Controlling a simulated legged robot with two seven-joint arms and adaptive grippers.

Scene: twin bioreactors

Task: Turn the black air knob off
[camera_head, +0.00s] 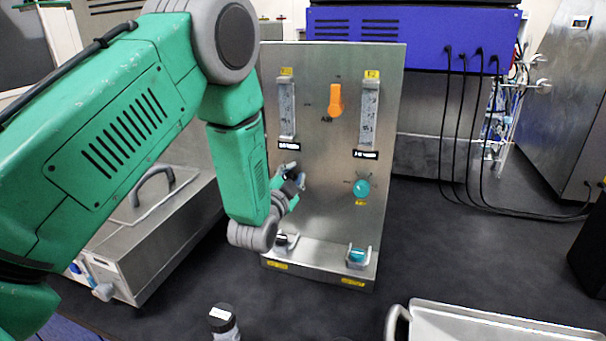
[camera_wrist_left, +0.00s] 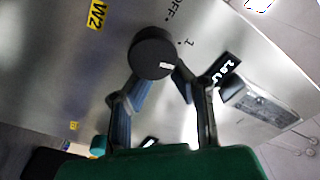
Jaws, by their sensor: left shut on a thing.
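The black air knob (camera_wrist_left: 152,56) is on the upright metal panel (camera_head: 322,216). In the left wrist view it is a round black cap with a white mark on its rim, and "OFF" and "1" are printed beside it. My left gripper (camera_head: 290,178) is at the left part of the panel, with its fingers on both sides of the knob. It also shows in the left wrist view (camera_wrist_left: 158,80), shut on the knob. In the head view the gripper largely hides the knob. My right gripper is not in view.
A black-capped bottle (camera_head: 222,318) and a metal tray (camera_head: 470,310) stand at the front. Cables hang at the right.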

